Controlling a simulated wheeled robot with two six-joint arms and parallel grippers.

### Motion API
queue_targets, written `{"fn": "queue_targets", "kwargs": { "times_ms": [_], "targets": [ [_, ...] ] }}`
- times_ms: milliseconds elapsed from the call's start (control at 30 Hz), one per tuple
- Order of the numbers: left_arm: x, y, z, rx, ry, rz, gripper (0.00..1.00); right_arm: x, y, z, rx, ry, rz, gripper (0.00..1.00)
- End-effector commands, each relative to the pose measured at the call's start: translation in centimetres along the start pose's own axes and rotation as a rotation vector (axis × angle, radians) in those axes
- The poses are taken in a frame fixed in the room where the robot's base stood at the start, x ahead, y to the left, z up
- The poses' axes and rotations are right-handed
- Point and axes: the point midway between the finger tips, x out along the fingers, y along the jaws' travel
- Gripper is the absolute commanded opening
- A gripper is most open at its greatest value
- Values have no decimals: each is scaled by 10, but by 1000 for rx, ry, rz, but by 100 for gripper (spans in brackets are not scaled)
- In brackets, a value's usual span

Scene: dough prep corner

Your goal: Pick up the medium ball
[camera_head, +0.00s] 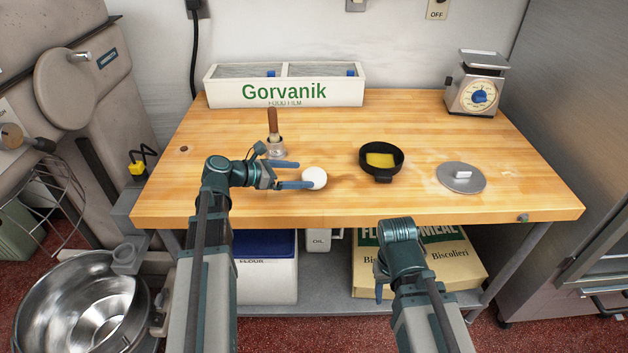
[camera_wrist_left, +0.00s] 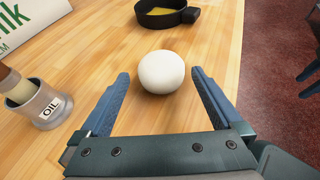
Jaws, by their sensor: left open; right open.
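A white dough ball (camera_head: 314,178) sits on the wooden table near its front edge. It is the only ball in view, so I cannot compare its size. My left gripper (camera_head: 298,174) is open just left of the ball, fingers pointing at it. In the left wrist view the ball (camera_wrist_left: 161,72) lies ahead, between and slightly beyond the fingertips of the left gripper (camera_wrist_left: 160,80). My right gripper (camera_head: 379,285) hangs low in front of the table edge, with only a finger showing; its jaws are mostly hidden by the arm.
An oil cup with a brush (camera_head: 276,147) stands behind the left gripper; the cup also shows in the left wrist view (camera_wrist_left: 46,104). A film box (camera_head: 285,86) and scale (camera_head: 477,83) stand at the back.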

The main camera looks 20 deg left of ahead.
Motion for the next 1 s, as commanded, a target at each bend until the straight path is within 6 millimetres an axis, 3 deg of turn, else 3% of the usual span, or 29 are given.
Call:
{"fn": "queue_targets", "kwargs": {
  "times_ms": [133,300,533,900,967,1000],
  "targets": [
    [23,-1,-9,1,0,-3,100,17,-2,-1,0,0,0,50],
    [43,-1,-6,1,0,-2,100,22,-2,-1,0,0,0,50],
    [44,-1,-5,0,0,-1,100,21,-2,-1,0,0,0,50],
    [43,-1,-5,0,0,-1,33,21,-2,-1,0,0,0,50],
    [43,-1,-5,0,0,-1,23,21,-2,-1,0,0,0,50],
    [43,-1,-5,0,0,-1,22,21,-2,-1,0,0,0,50]
  ]
}}
